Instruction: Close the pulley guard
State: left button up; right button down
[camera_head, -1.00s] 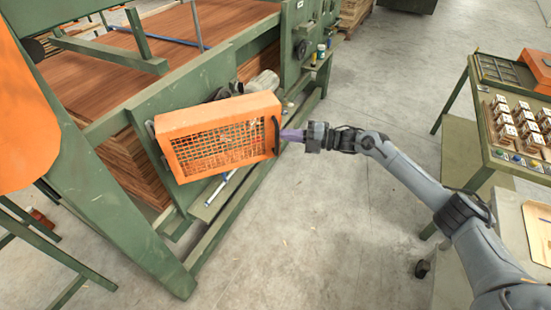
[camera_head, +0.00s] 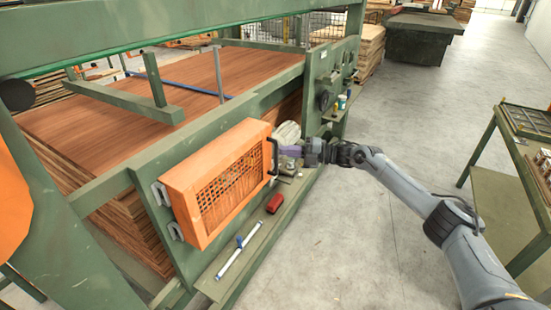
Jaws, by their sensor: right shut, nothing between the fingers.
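The pulley guard (camera_head: 215,185) is an orange box with a mesh front, on the side of the green machine. Two grey hinges (camera_head: 162,194) sit at its left edge and a dark handle (camera_head: 273,157) at its right edge. The guard lies roughly along the machine's side; whether it sits fully against the frame is hidden. I cannot tell whether the fingertips touch the handle. My left gripper is not in view.
Below the guard, a ledge holds a red object (camera_head: 275,203) and a blue-and-white bar tool (camera_head: 238,256). A grey motor (camera_head: 287,133) shows behind the handle. A green table (camera_head: 497,190) stands at the right. The concrete floor (camera_head: 345,240) between is clear.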

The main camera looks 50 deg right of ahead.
jog(key=s+d, duration=0.6)
jog(key=d, duration=0.5)
jog(key=shift+s, duration=0.25)
